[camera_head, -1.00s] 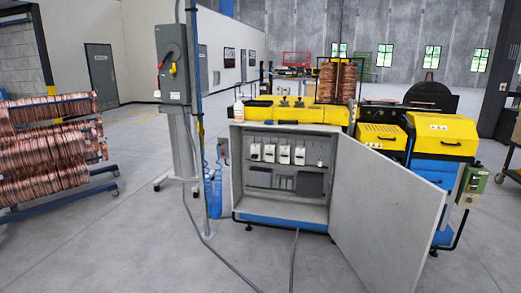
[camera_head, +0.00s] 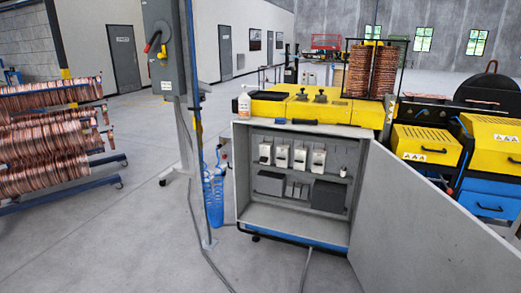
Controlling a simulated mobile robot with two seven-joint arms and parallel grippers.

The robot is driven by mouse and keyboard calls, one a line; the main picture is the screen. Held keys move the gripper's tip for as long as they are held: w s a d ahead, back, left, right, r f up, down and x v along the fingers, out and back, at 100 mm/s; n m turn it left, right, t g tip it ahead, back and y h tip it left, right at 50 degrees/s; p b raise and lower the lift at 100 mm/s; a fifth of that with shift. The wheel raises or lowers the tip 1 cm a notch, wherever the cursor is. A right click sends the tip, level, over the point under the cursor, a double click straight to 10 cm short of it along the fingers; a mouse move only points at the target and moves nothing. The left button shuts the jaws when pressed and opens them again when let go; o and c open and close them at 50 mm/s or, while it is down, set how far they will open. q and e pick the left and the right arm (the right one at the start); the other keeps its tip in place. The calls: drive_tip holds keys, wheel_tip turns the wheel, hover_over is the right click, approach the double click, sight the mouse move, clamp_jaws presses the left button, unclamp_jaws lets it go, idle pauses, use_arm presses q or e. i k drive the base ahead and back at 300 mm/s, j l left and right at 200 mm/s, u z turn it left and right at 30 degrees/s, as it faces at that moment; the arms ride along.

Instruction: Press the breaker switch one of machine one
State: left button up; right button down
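An open electrical cabinet (camera_head: 292,218) stands ahead, under the yellow-topped machine (camera_head: 308,109). Inside it, several white breaker switches hang in a row on the upper part of the back panel; the leftmost breaker (camera_head: 265,152) is near the cabinet's left wall. Darker boxes (camera_head: 328,195) sit below the row. The breakers are too small to tell whether they are up or down. Neither of my grippers is in view.
The cabinet door (camera_head: 430,225) swings out to the right and toward me. A grey switch box (camera_head: 165,50) on a stand and a blue coiled hose (camera_head: 214,190) are left of the cabinet. Racks of copper tube (camera_head: 50,150) stand at far left.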

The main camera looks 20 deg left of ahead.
sight(265, 160)
drive_tip(key=i+l+u, duration=0.45)
drive_tip(key=i, duration=0.4)
drive_tip(key=i+l+u, duration=0.45)
drive_tip(key=i+l, duration=0.3)
